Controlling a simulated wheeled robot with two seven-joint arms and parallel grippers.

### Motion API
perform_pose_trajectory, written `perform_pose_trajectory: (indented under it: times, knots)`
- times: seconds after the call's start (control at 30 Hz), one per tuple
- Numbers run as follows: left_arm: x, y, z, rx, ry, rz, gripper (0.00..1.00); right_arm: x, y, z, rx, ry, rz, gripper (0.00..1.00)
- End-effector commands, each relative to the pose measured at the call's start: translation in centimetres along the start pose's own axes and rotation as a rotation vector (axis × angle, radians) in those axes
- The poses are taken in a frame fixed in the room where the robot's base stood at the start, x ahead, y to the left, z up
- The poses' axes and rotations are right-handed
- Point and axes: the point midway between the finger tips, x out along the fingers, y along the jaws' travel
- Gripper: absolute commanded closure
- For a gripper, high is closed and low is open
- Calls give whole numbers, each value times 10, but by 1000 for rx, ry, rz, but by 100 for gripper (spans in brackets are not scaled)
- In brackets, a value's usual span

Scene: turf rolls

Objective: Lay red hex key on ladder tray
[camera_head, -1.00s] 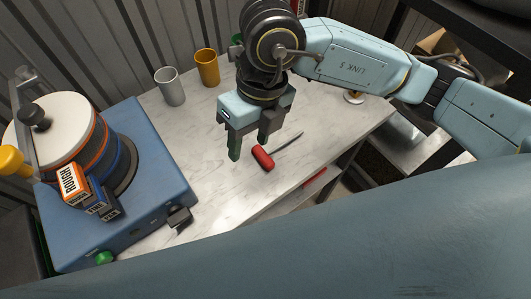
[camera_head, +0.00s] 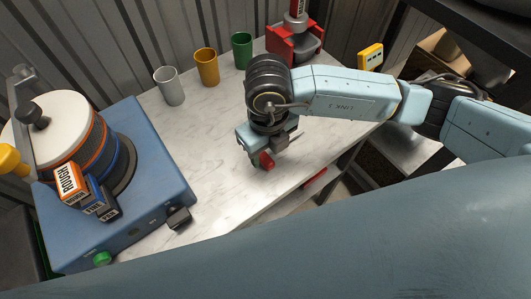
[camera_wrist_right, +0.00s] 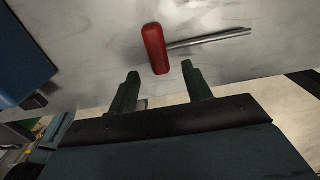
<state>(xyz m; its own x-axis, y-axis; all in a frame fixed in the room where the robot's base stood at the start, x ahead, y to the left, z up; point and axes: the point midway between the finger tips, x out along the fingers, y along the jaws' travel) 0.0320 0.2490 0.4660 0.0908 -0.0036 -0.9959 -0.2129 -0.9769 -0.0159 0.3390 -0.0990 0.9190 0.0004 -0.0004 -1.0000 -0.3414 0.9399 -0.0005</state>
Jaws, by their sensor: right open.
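The red hex key (camera_head: 267,160) lies on the pale worktop, its red handle partly beside my gripper's fingers in the head view. In the right wrist view its red handle (camera_wrist_right: 155,48) and thin metal shaft, pointing right, show in full. My right gripper (camera_head: 264,153) is open and empty, low over the worktop at the handle. In the right wrist view its two fingertips (camera_wrist_right: 161,71) are apart, with the handle ahead of the gap. I cannot pick out the ladder tray for sure; a pale flat metal surface (camera_head: 402,136) shows beyond the worktop's right end. My left gripper is out of view.
A blue sharpening machine (camera_head: 158,190) with a round wheel stands at the left. Grey (camera_head: 170,87), orange (camera_head: 206,68) and green (camera_head: 242,50) cups line the back. A red stand (camera_head: 295,42) is at the back right. The worktop (camera_head: 215,150) left of my gripper is clear.

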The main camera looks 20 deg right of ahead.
Motion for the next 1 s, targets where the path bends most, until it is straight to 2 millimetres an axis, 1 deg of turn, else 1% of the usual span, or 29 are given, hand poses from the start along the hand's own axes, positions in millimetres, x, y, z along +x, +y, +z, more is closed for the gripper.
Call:
perform_pose_trajectory:
  times: [0.03, 0.1, 0.2, 0.47, 0.83, 1.0]
  knots:
    - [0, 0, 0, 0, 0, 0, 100, 9, 0, 0, 1, 4, -1, 51]
    - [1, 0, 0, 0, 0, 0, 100, 19, 0, 0, 1, 4, 0, 51]
    - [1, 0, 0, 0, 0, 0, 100, 28, 0, 0, 0, 1, 0, 51]
    - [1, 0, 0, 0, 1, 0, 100, 30, 0, 1, -1, -1, 1, 51]
    - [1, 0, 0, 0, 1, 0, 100, 30, 0, 1, -1, 0, 1, 99]
    - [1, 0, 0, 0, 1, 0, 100, 29, 0, 1, -1, -1, 1, 100]
